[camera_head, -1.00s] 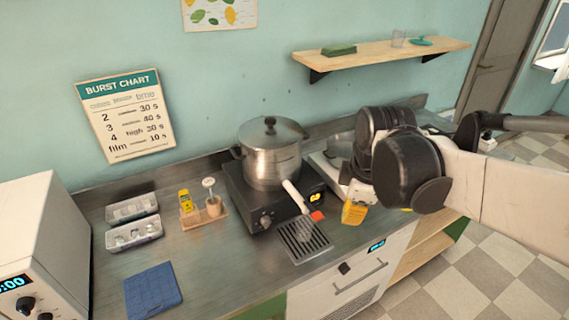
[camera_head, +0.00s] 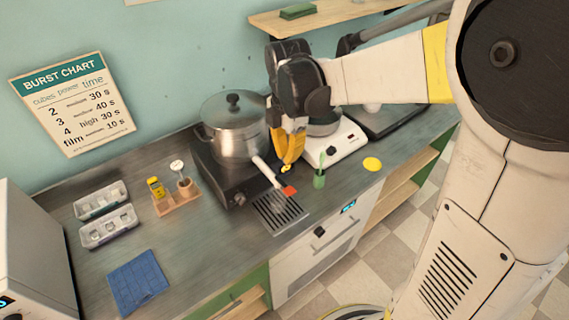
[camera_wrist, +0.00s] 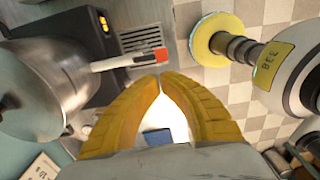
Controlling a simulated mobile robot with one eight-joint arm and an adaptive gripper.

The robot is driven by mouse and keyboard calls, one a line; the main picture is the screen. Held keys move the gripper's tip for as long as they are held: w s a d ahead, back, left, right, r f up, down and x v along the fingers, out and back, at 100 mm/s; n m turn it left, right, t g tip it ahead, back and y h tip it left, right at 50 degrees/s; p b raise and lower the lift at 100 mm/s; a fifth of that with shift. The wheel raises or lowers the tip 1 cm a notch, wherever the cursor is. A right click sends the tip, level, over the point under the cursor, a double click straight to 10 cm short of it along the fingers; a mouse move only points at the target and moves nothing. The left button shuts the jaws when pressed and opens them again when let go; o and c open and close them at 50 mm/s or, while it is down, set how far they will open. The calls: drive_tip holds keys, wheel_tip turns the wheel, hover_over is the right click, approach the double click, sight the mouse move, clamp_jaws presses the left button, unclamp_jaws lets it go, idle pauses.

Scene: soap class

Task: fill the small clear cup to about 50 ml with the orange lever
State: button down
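The orange lever (camera_head: 289,190) is the orange-red tip of a white arm (camera_head: 266,174) that slants down in front of the steel pot (camera_head: 233,128). In the wrist view the lever (camera_wrist: 161,54) shows just beyond my fingertips. My gripper (camera_head: 286,165) hangs above and near the lever, with yellow fingers pointing down. In the wrist view its fingertips (camera_wrist: 160,77) meet with nothing between them. A slotted drip grate (camera_head: 278,212) lies below the lever. A faint clear shape seems to stand on the grate, but I cannot tell surely that it is the small clear cup.
A white scale-like device (camera_head: 340,145) stands right of the pot.

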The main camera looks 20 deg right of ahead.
sight(288, 192)
wheel_tip(288, 192, down, 13)
drive_tip(key=b, duration=0.3)
drive_tip(key=shift+r, duration=0.1)
drive_tip(key=f+t+b, duration=0.2)
drive_tip(key=shift+s+d+t+y+b, duration=0.1)
drive_tip(key=shift+s+t+y+b, duration=0.2)
drive_tip(key=shift+s+y+b, duration=0.1)
drive_tip(key=shift+w+f+t+b, duration=0.1)
drive_tip(key=shift+f+t+b, duration=0.2)
drive_tip(key=shift+t+b, duration=0.3)
drive_tip(key=shift+w+r, duration=0.15)
drive_tip(key=shift+r, duration=0.1)
idle(1.1)
drive_tip(key=shift+r+p, duration=0.75)
drive_tip(key=shift+p, duration=0.05)
